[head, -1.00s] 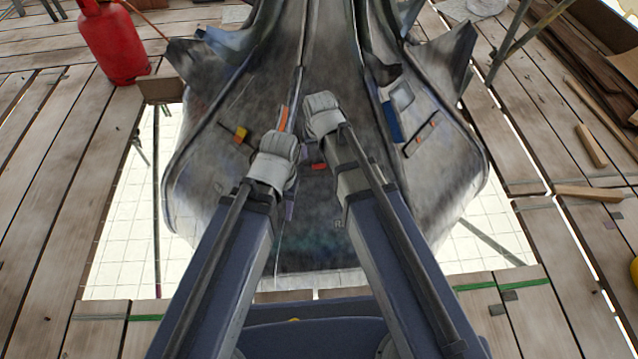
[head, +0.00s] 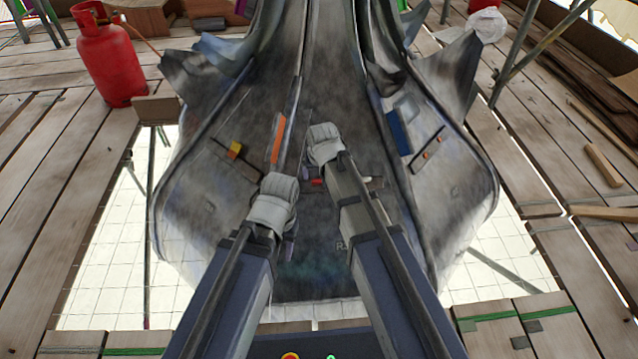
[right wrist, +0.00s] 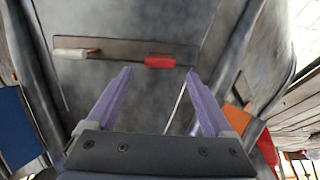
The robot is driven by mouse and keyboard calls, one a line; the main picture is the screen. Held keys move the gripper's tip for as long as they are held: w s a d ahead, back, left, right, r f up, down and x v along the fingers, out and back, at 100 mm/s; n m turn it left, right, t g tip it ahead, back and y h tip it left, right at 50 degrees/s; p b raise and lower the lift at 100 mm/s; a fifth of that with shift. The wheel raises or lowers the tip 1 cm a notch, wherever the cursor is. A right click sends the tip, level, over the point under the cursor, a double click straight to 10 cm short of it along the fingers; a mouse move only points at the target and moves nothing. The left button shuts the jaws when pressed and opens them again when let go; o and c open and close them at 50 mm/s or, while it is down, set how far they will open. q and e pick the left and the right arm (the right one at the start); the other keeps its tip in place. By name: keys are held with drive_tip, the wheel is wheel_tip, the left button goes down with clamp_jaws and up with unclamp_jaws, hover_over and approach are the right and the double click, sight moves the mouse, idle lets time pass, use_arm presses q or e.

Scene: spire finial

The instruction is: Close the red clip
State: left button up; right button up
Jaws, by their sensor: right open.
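The red clip (right wrist: 160,62) sits at the right part of a dark bar (right wrist: 118,50) on the grey metal face in the right wrist view. A pale grey-white piece (right wrist: 75,54) sits at the bar's left part. My right gripper (right wrist: 161,74) is open, its purple fingers apart with nothing between them. The red clip shows just beyond the gap between the fingertips. In the head view, the red clip (head: 317,182) shows small between my two arms, and my right fingers are hidden. Only a purple sliver of my left gripper (head: 289,248) shows beside its wrist.
A blue panel (head: 397,132) lies right. A red gas cylinder (head: 107,58) stands on the planks. Open gaps surround the spire's base.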

sight(319, 181)
drive_tip(key=b+x, duration=0.6)
drive_tip(key=x, duration=0.1)
drive_tip(key=shift+c, duration=0.3)
